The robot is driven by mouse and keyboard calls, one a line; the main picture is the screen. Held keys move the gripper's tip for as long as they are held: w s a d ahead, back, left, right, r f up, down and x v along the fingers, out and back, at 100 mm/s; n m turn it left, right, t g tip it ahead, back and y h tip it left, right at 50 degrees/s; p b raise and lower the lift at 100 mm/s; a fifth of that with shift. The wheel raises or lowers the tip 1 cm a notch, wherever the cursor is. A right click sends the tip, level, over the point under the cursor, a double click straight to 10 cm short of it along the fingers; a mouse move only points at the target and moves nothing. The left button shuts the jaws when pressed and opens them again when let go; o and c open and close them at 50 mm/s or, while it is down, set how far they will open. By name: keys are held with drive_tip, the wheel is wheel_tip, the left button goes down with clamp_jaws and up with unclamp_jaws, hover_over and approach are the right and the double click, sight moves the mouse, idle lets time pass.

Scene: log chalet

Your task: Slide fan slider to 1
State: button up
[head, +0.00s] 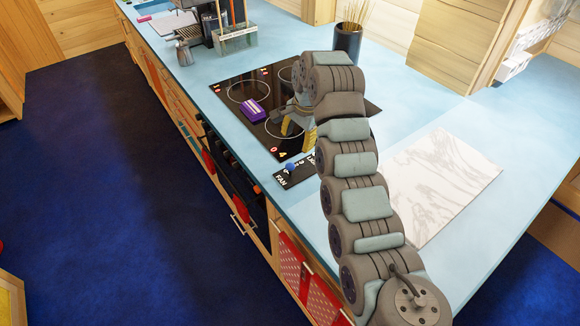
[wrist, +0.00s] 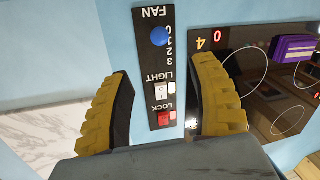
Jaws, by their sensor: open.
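The fan slider's blue knob (wrist: 159,36) sits at the FAN end of a black control panel (wrist: 145,62) in the wrist view. It is beside the 0 and 1 marks; I cannot tell exactly which. In the head view the blue knob (head: 290,168) shows on the panel (head: 281,178) at the counter's front edge, partly hidden by my arm. My gripper (wrist: 163,68) is open and empty, its yellow-padded fingers on either side of the panel in the picture, with the knob beyond the fingertips. In the head view my gripper (head: 297,131) is over the cooktop's near right part.
The panel also has a white light switch (wrist: 160,91) and a red lock button (wrist: 165,118). A purple box (head: 250,110) lies on the black cooktop (head: 232,88). A marble board (head: 450,180) lies to the right. A coffee machine and a dark vase (head: 346,45) stand farther back.

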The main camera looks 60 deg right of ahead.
sight(291, 164)
drive_tip(key=shift+w+d+f+p, duration=0.15)
drive_tip(key=shift+w+f+p, duration=0.25)
drive_tip(key=shift+f, duration=1.9)
drive_tip(key=shift+w+d+f+p, duration=0.15)
drive_tip(key=shift+w+f, duration=0.3)
drive_tip(key=shift+f, duration=1.85)
drive_tip(key=shift+w+d+f+p, duration=0.1)
drive_tip(key=shift+w+f+p, duration=0.3)
drive_tip(key=shift+f, duration=1.9)
clamp_jaws()
